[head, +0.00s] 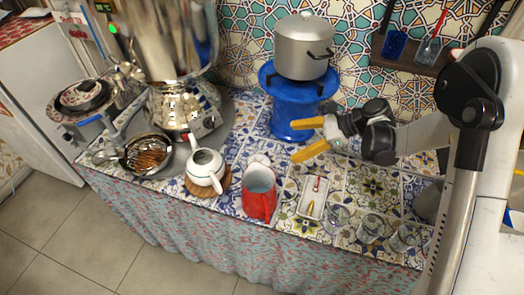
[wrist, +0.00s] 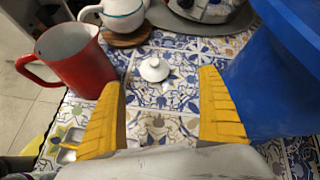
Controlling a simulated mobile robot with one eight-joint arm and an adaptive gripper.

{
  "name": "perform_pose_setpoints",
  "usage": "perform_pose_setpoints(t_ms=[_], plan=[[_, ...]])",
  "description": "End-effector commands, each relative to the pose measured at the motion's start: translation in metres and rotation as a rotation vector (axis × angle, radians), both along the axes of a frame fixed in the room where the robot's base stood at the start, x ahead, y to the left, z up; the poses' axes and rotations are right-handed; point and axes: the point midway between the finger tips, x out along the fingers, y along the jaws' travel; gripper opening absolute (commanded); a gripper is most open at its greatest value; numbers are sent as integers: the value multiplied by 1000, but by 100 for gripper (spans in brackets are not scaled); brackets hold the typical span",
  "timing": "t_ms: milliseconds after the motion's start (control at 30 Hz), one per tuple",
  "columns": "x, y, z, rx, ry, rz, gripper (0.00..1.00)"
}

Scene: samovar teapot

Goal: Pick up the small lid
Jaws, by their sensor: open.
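The small lid is white and round with a knob. In the wrist view the small lid (wrist: 154,70) lies knob up on the patterned tiles, ahead of and between my fingertips. In the head view the small lid (head: 259,159) shows just behind the red pitcher, partly hidden. My gripper (head: 295,141) is open, its yellow fingers pointing left above the counter, to the right of the lid. In the wrist view my gripper (wrist: 160,80) is empty, with clear tiles between its fingers. The white teapot (head: 206,166) stands lidless on a wooden trivet to the left.
The red pitcher (head: 259,193) stands close in front of the lid. A blue stand (head: 292,118) with a grey pot (head: 304,47) is behind my gripper. A small tray (head: 312,198) and several glasses (head: 371,228) line the front right. A large samovar (head: 172,45) stands back left.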

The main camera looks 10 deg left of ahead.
Motion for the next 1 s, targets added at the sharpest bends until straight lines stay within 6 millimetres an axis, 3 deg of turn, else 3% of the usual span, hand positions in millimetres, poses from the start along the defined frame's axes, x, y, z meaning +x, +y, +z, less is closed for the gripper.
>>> perform_pose_setpoints(t_ms=[100,200,367,633,1000], plan=[[2,12,-25,65,115,-15,88],[0,18,-37,99,177,-22,88],[-3,26,-47,115,210,-23,88],[-7,62,-68,113,209,-23,88],[-13,97,-96,113,207,-23,88]])
